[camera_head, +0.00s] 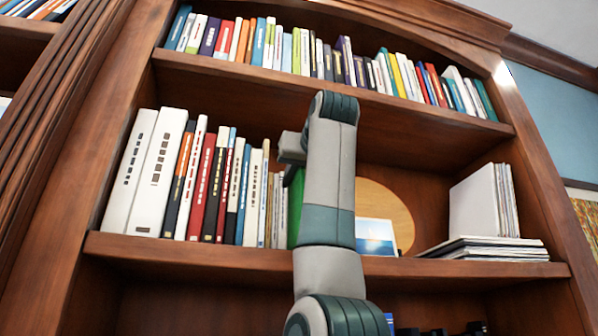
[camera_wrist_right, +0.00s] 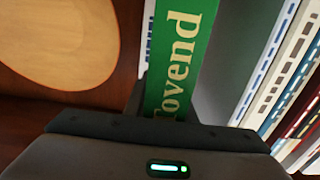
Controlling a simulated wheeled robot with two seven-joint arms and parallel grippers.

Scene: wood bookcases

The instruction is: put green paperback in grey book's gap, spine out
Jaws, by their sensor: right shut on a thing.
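No clear gap shows. My left gripper is not in view.
Books (camera_head: 205,185) fill the middle shelf's left part. An oval wooden plate (camera_head: 385,210), a blue picture (camera_head: 376,236), a flat stack (camera_head: 485,248) and upright white books (camera_head: 482,200) stand to the right. The upper shelf (camera_head: 330,95) is above my arm.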

